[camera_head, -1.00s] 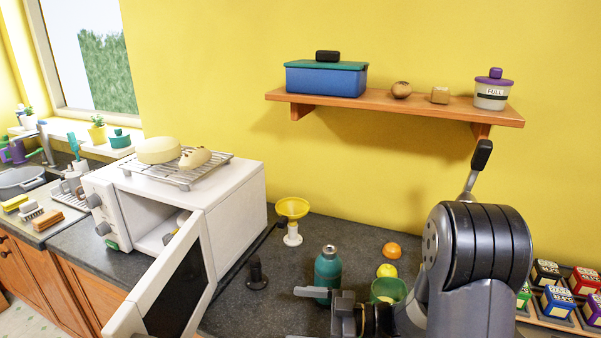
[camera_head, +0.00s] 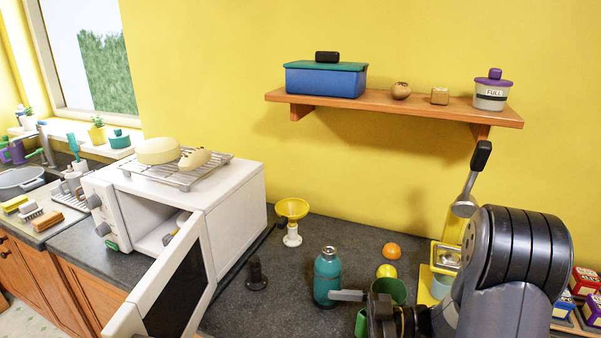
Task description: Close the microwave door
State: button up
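The white microwave (camera_head: 237,205) stands on the dark counter at the left. Its door (camera_head: 172,290) is open, swung out toward the front, with a dark window panel in it. Part of the cavity shows, with something small inside that I cannot make out. My gripper (camera_head: 347,296) is at the lower middle, right of the door and apart from it. One grey finger points left, beside the teal bottle (camera_head: 327,272); whether it touches the bottle is unclear. The other finger is not clearly visible, so its opening cannot be read.
A wire rack (camera_head: 182,174) with food shapes lies on top of the microwave. A yellow funnel (camera_head: 292,209) on a white stand, a black object (camera_head: 256,273), a green cup (camera_head: 389,290) and fruits (camera_head: 391,251) stand on the counter. A shelf (camera_head: 400,103) hangs above.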

aim_at(172, 299)
jog(key=z, duration=2.45)
jog(key=k+j+z, duration=0.1)
jog(key=k+z, duration=0.4)
jog(key=k+l+z, duration=0.2)
jog(key=k+z, duration=0.3)
jog(key=k, duration=0.2)
jog(key=k+l+z, duration=0.1)
jog(key=k+z, duration=0.2)
jog(key=k, duration=0.4)
